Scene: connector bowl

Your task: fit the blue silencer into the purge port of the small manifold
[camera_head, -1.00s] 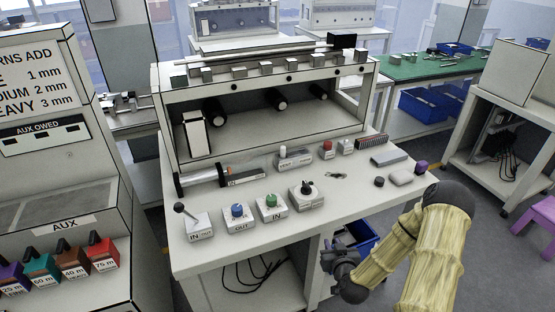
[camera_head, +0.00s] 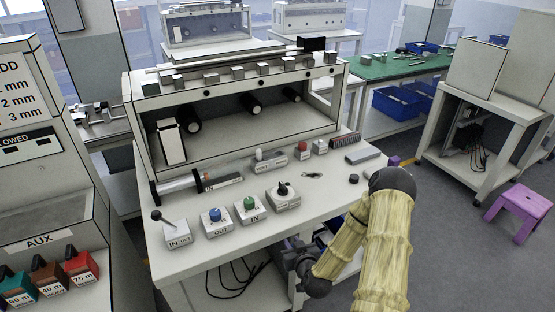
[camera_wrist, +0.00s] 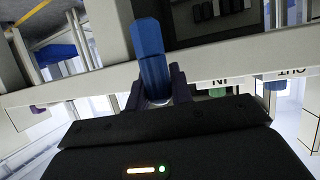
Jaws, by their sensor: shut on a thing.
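The blue silencer (camera_wrist: 150,55) is a blue, faceted cylinder standing upright in the wrist view. My gripper (camera_wrist: 158,88) is shut on its lower end, with a dark finger on each side. In the head view my gripper (camera_head: 292,250) is low, in front of the bench's front edge and below its top. The silencer cannot be made out there. A small pale block with a white knob (camera_head: 268,160) stands on the bench top; I cannot tell whether it is the small manifold, and no purge port can be made out.
The bench top (camera_head: 225,262) carries IN and OUT blocks with a blue knob (camera_head: 214,214) and a green knob (camera_head: 250,203), and a dial block (camera_head: 283,195). A raised shelf unit (camera_head: 240,125) stands behind. A purple stool (camera_head: 517,208) is on the floor at right.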

